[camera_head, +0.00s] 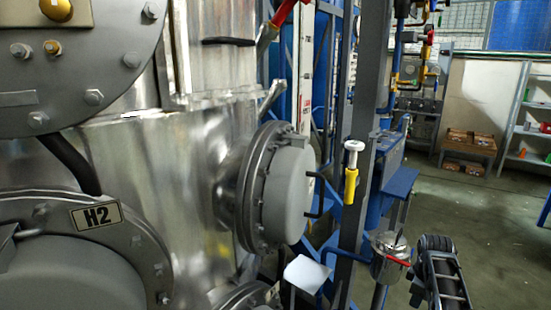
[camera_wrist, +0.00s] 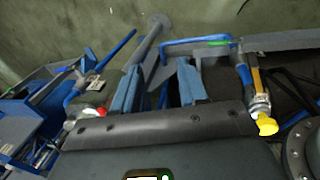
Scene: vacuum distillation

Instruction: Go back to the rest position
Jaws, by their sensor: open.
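My gripper (camera_wrist: 160,72) shows in the wrist view, with its two fingers spread apart and nothing between them. Blue structure and a grey post lie beyond the fingertips, and I cannot tell how far off they are. In the head view I cannot make out my gripper with certainty.
A large metal vessel (camera_head: 150,190) with bolted flanges and an H2 label (camera_head: 97,215) fills the left of the head view. A grey post (camera_head: 362,150) with a yellow-and-white fitting (camera_head: 351,172) stands mid-right. Open floor (camera_head: 500,240) lies at the right, before shelves (camera_head: 525,125).

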